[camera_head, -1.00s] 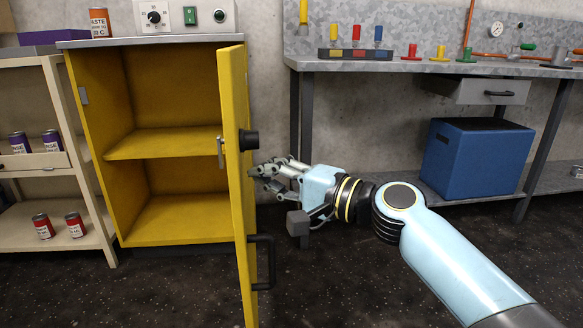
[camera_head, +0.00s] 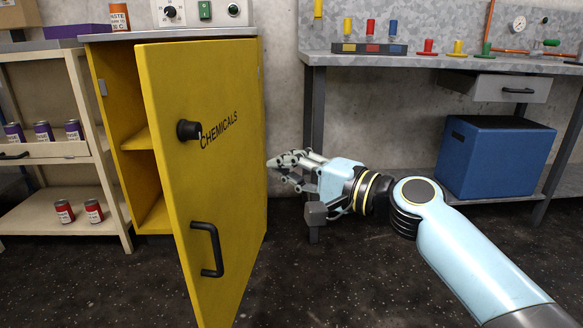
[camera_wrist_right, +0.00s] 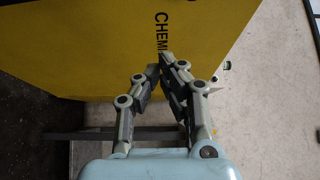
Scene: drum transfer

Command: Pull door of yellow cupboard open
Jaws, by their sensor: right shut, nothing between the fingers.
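The yellow cupboard (camera_head: 112,110) stands left of centre in the head view. Its yellow door (camera_head: 225,195), lettered CHEMICALS, is hinged on the right and stands partly open, its free edge toward me. A dark knob (camera_head: 187,130) and a black handle (camera_head: 208,250) are on its outer face. My right gripper (camera_head: 272,164) is shut and empty, just right of the door's hinge side in the picture. In the right wrist view its fingertips (camera_wrist_right: 160,66) lie before the door's lettered face (camera_wrist_right: 90,45); I cannot tell whether they touch it. My left gripper is out of view.
Cream shelves (camera_head: 60,153) with several cans stand left of the cupboard. A metal workbench (camera_head: 420,62) stands at right, with a blue box (camera_head: 492,158) beneath it. Dark floor (camera_head: 330,285) is free in front.

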